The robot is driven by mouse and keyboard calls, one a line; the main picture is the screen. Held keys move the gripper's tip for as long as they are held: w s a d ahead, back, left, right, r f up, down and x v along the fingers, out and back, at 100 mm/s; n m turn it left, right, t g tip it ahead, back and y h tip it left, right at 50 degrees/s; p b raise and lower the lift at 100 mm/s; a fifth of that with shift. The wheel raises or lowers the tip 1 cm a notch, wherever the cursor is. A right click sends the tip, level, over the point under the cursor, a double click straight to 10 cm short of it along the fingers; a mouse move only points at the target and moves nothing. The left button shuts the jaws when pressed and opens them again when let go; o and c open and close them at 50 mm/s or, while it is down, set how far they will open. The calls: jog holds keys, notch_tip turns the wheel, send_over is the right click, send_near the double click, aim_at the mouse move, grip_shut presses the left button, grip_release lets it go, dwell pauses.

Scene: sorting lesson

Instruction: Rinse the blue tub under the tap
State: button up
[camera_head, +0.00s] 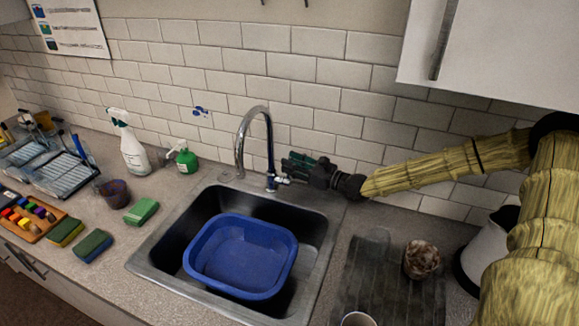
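The blue tub (241,255) sits in the sink basin (309,240), with its open top facing up and nothing seen inside it. The chrome tap (268,150) rises behind the basin, and its curved spout hangs over the back of the basin. No water stream shows at the spout. My gripper (291,166) is at the right side of the tap's base, close to its small side handle (281,180). Whether it touches the handle, and how its fingers are set, is too small to tell. My arm reaches in from the right.
A white spray bottle (131,147), a green bottle (186,159), a green sponge (141,211) and a dark cup (115,193) stand left of the sink. A ribbed mat (368,275), a brown patterned jar (420,260) and a white kettle (481,252) are on the right. A cabinet hangs above.

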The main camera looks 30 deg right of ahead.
jog(key=shift+w+a, duration=0.35)
jog(key=shift+w, duration=0.15)
grip_shut()
